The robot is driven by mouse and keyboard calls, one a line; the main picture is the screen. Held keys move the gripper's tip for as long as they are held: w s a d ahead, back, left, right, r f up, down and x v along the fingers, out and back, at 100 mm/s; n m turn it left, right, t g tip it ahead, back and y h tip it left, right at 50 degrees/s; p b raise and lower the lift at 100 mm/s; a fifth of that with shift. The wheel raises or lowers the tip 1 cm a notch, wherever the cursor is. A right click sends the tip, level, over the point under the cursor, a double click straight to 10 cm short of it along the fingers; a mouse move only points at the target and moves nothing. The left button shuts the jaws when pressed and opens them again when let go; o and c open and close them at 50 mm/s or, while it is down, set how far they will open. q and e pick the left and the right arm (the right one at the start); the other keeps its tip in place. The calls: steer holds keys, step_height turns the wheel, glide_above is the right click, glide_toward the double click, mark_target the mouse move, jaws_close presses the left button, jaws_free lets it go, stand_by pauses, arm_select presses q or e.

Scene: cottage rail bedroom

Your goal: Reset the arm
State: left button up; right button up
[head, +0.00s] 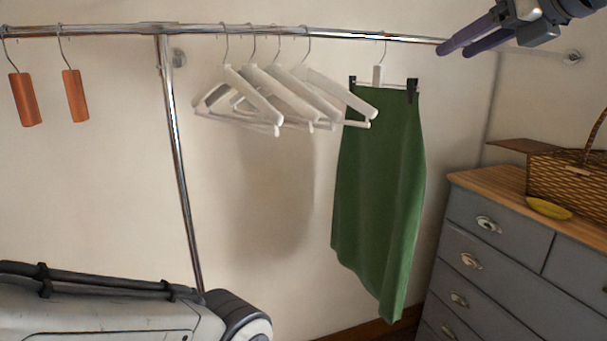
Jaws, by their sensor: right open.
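My right gripper (455,50) is at the top right, with its two dark purple fingers parted and nothing seen between them. Its fingertips overlap the chrome rail (330,33) in the picture; I cannot tell whether they touch it. A green skirt (378,180) hangs from the rail just left of and below the gripper, held by the dark clips of a white hanger (378,76). The skirt is apart from the gripper. My left gripper is out of view; a grey-white part of mine fills the lower left.
Several white hangers (290,95) hang left of the skirt. Two orange blocks (76,95) hang at the far left. A chrome post (180,160) supports the rail. A grey dresser (490,255) at right bears a wicker basket (570,185) and a yellow dish (548,208).

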steer(key=w+a+m+t+y+b, duration=0.3)
steer(key=w+a+m+t+y, duration=0.25)
steer(key=a+m, duration=0.5)
steer(key=a+f+m+g+h+b, duration=0.1)
steer(key=a+f+m+h, duration=0.2)
steer(key=f+m, duration=0.6)
steer(key=a+f+m+g+h+b, duration=0.1)
steer(key=a+f+m+g+h, duration=0.25)
steer(key=f, duration=0.95)
steer(key=s+a+f+m+g+h, duration=0.1)
steer(key=s+f+m+g, duration=0.1)
steer(key=s+f, duration=0.35)
steer(key=s+a+f+m+g+b, duration=0.1)
steer(key=s+f+m+g, duration=0.15)
steer(key=f, duration=0.65)
steer(key=s+a+f+m+g+h, duration=0.1)
steer(key=s+f+m, duration=0.25)
steer(key=f, duration=0.35)
steer(key=s+f+m+g, duration=0.1)
steer(key=s+f+g, duration=0.3)
steer(key=s, duration=0.6)
steer(key=s+f+g+b, duration=0.1)
steer(key=s+f+g, duration=0.3)
steer(key=s+f, duration=0.4)
steer(key=s, duration=0.2)
steer(key=shift+s+d+m+h, duration=0.2)
steer(key=shift+s+m+h, duration=0.1)
steer(key=shift+s+m, duration=0.1)
